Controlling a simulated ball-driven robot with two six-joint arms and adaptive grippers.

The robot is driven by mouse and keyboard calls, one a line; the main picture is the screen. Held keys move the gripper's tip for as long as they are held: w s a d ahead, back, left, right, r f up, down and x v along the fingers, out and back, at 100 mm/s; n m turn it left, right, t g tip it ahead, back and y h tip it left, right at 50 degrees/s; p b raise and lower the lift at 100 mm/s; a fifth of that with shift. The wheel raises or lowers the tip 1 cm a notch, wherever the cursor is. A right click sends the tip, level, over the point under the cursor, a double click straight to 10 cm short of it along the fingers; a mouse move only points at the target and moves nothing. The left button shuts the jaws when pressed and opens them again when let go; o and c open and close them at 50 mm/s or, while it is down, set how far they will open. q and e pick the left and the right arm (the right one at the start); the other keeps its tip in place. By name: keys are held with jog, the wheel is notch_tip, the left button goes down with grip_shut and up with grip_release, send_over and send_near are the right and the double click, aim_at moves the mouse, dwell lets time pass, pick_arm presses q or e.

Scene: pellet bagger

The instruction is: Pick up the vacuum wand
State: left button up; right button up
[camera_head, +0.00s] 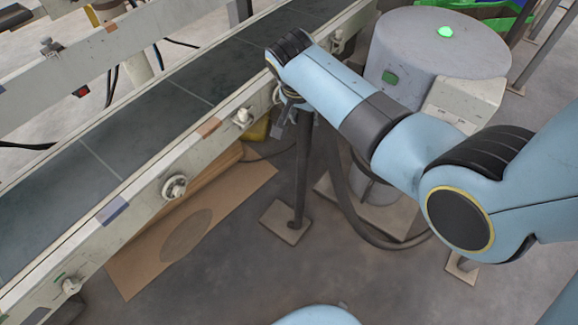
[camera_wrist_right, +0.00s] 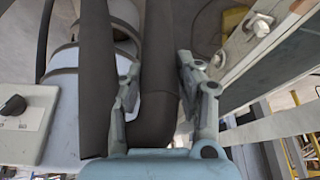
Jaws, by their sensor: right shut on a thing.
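The vacuum wand is a dark tube (camera_wrist_right: 160,70) between the fingers of my right gripper (camera_wrist_right: 164,98) in the right wrist view. The tube bends near the gripper's palm, and the gripper is shut on it. In the head view my right gripper (camera_head: 288,108) is partly hidden under my wrist, beside the conveyor's near rail. A dark hose (camera_head: 350,200) hangs below it and curves along the floor toward the grey drum (camera_head: 440,45). My left gripper is not in view.
The conveyor (camera_head: 150,120) runs diagonally on the left, its side rail close to my right gripper. A dark upright post (camera_head: 302,165) stands on a foot plate (camera_head: 286,222). A flat cardboard piece (camera_head: 215,215) lies on the floor.

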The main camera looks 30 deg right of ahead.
grip_shut()
jog(key=shift+w, duration=0.1)
jog(key=shift+r, duration=0.1)
jog(key=shift+r+p, duration=0.5)
jog(key=shift+r, duration=1.55)
jog(key=s+d+r+p, duration=0.3)
jog(key=s+r, duration=0.3)
jog(key=s, duration=0.5)
jog(key=shift+d+r, duration=0.35)
jog(key=shift+r, duration=0.05)
